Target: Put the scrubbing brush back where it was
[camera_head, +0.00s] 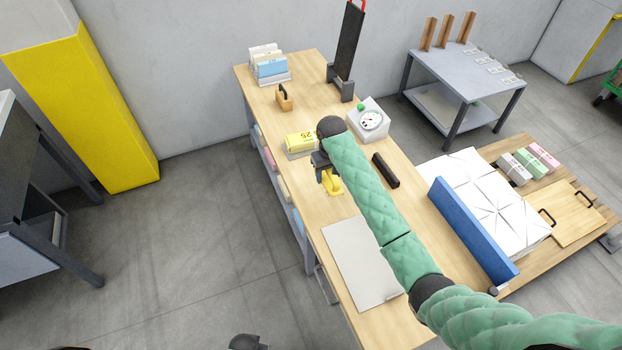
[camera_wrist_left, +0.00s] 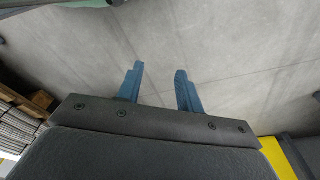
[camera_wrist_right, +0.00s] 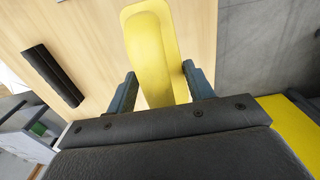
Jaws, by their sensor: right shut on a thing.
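The yellow scrubbing brush (camera_wrist_right: 152,50) is between the fingers of my right gripper (camera_wrist_right: 159,70), which is shut on it. In the head view the brush (camera_head: 332,184) shows below my right gripper (camera_head: 324,166), over the wooden workbench (camera_head: 312,204). I cannot tell whether the brush touches the bench top. Part of it is hidden by the gripper. My left gripper (camera_wrist_left: 160,70) is open and empty, above bare grey floor and away from the bench.
A yellow pack (camera_head: 299,142) lies beside the gripper. A dial scale (camera_head: 370,122), a black bar (camera_head: 386,170) and a wood-handled tool (camera_head: 284,98) stand around it. A pale sheet (camera_head: 358,262) covers the near bench. A blue panel (camera_head: 472,232) stands at right.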

